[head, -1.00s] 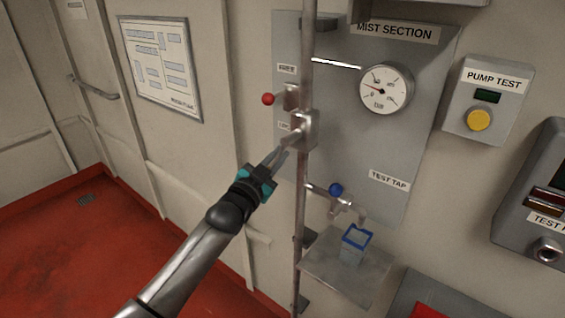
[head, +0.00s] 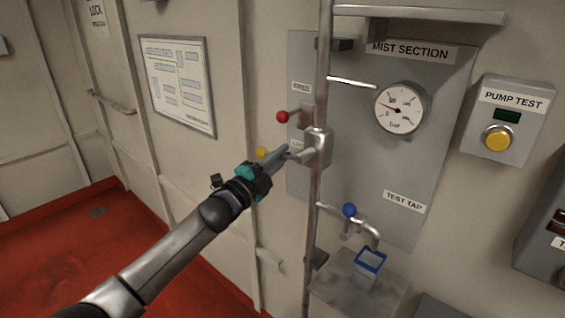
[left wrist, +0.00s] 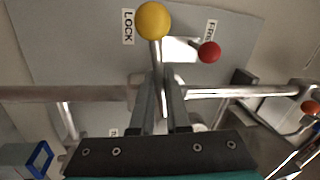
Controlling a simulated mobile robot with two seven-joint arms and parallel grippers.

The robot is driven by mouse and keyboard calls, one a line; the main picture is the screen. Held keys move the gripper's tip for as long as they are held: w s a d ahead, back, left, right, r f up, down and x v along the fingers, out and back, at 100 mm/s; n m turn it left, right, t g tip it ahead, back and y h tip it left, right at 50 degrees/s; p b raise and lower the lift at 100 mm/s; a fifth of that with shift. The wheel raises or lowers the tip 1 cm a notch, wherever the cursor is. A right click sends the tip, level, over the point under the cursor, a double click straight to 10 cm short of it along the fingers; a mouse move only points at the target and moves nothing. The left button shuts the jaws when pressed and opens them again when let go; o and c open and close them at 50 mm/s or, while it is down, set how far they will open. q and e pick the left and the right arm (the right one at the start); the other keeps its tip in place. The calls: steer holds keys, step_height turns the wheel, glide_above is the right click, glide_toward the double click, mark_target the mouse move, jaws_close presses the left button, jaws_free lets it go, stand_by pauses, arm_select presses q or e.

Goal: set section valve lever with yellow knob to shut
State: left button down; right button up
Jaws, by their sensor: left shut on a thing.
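The yellow knob (head: 261,153) shows just behind my left gripper's fingers in the head view, left of the valve body (head: 318,147) on the vertical pipe. In the left wrist view the yellow knob (left wrist: 153,20) is large, just beyond the fingertips, beside a LOCK label. Its thin lever rod (left wrist: 156,52) runs down from the knob to between the fingers. My left gripper (head: 287,152) is shut on this lever; its fingers (left wrist: 160,85) partly hide the rod and pivot. My right gripper is in neither view.
A red-knobbed lever (head: 282,117) sits close above on the same pipe. The blue-knobbed test tap (head: 349,210) is below, over a blue-rimmed cup (head: 370,262) on a shelf. A gauge (head: 402,108) and the pump test box (head: 506,120) are at right. Floor at left is clear.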

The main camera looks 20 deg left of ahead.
arm_select(q)
steer(key=shift+a+r+m+h, duration=0.1)
steer(key=shift+r+m+h, duration=0.45)
steer(key=shift+m, duration=0.95)
steer(key=shift+r, duration=0.25)
steer(key=c, duration=0.9)
jaws_free()
steer(key=shift+f, duration=0.1)
steer(key=b+v, duration=0.2)
steer(key=v, duration=1.3)
steer(key=shift+s, duration=0.15)
